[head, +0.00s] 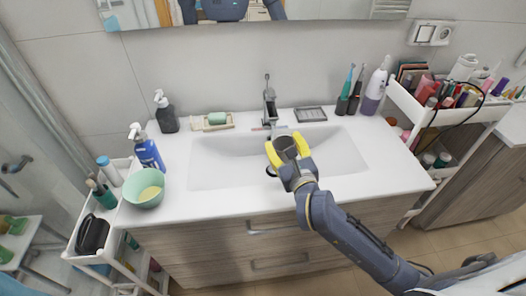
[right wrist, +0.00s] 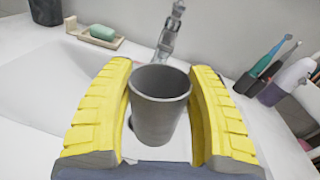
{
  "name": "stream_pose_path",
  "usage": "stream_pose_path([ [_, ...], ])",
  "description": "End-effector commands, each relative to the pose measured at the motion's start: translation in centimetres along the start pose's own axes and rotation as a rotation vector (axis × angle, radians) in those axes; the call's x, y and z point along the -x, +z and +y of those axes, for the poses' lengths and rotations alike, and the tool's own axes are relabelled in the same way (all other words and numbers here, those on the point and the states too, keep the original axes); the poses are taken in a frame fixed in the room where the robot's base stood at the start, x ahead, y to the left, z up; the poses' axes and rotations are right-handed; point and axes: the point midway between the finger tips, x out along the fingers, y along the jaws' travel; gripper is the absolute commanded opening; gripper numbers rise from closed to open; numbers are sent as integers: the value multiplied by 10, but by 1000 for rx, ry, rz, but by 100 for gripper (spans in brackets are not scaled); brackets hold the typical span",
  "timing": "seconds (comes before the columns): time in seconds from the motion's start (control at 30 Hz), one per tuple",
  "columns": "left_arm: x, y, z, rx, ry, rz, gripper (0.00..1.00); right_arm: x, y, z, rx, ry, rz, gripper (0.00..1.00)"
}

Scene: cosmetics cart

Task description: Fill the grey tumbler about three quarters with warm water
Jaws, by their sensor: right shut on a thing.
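My right gripper (head: 287,150) is over the sink basin (head: 225,170), in front of the faucet (head: 269,105). In the right wrist view its yellow fingers (right wrist: 160,110) are shut on the grey tumbler (right wrist: 160,105), one on each side. The tumbler is close to upright with its mouth up. Its inside looks plain grey, and I cannot tell whether it holds water. The faucet (right wrist: 170,38) stands just behind the tumbler in that view. I cannot make out a water stream. My left gripper is not in view.
A green soap on a dish (head: 217,120), a dark dispenser (head: 166,112), a blue bottle (head: 148,153) and a green bowl (head: 144,188) stand left of the basin. Toothbrush holders (head: 347,103) stand at the right. A full cosmetics cart (head: 430,115) is further right.

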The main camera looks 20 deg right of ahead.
Motion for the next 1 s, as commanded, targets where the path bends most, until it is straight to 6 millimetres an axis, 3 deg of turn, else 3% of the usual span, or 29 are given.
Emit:
stream_pose_path([
  [0.27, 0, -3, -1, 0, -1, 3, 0, -2, 0, -3, 2, 0, -1, 17],
  [1.0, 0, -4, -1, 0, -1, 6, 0, -37, -7, -46, 1, -1, -1, 17],
])
